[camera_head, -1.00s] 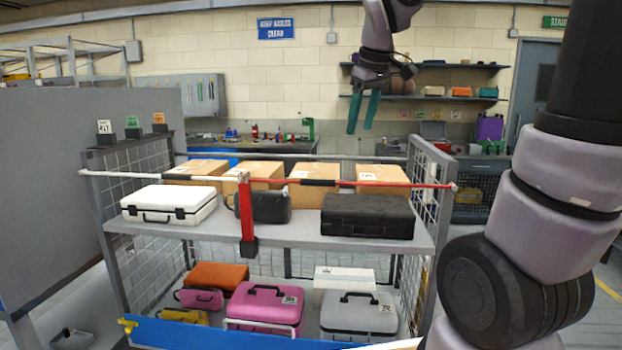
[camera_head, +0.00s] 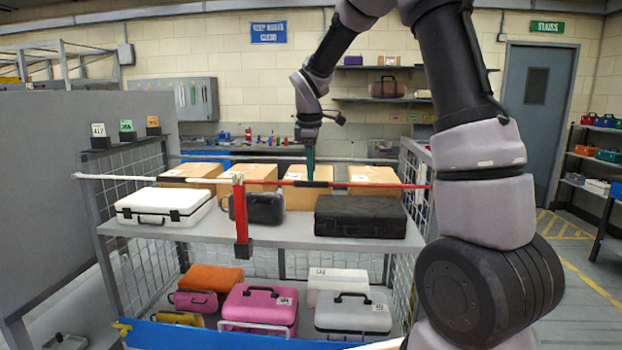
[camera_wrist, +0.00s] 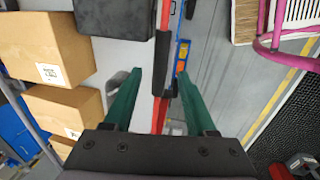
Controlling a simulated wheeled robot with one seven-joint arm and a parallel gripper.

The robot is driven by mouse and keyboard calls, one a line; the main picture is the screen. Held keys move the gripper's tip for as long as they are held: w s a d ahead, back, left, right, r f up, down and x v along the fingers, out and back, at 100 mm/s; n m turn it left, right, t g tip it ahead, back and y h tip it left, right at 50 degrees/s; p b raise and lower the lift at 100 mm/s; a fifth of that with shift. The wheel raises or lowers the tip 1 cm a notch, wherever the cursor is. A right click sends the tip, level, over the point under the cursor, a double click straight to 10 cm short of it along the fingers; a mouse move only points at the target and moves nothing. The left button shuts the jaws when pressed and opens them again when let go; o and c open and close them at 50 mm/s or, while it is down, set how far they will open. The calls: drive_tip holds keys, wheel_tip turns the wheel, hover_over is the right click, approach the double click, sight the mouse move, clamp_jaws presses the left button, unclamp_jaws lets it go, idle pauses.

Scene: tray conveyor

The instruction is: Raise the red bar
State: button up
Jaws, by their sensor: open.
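The red bar (camera_head: 370,185) lies level across the right part of the rack's upper front, with a black grip section (camera_head: 314,184) along it. Its left end meets a red upright post (camera_head: 240,212). My gripper (camera_head: 310,172) points down with green fingers, just above the black grip section. In the wrist view my gripper (camera_wrist: 159,74) is open and empty. There the red bar (camera_wrist: 158,117) and its black section (camera_wrist: 162,62) run between the two fingers in the picture. I cannot tell how deep the bar sits between them.
A white bar (camera_head: 150,178) continues to the left. On the shelf (camera_head: 283,236) stand a white case (camera_head: 160,204), a dark grey case (camera_head: 262,208), a black case (camera_head: 355,217) and several cardboard boxes (camera_head: 374,176). Mesh side panels bound the rack. More cases lie below.

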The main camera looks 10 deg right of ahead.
drive_tip(key=shift+w+d+f, duration=0.1)
drive_tip(key=shift+w+f, duration=0.05)
drive_tip(key=shift+f, duration=0.7)
drive_tip(key=shift+w+d+f, duration=0.1)
drive_tip(key=shift+w+f, duration=0.05)
drive_tip(key=shift+f, duration=0.65)
clamp_jaws()
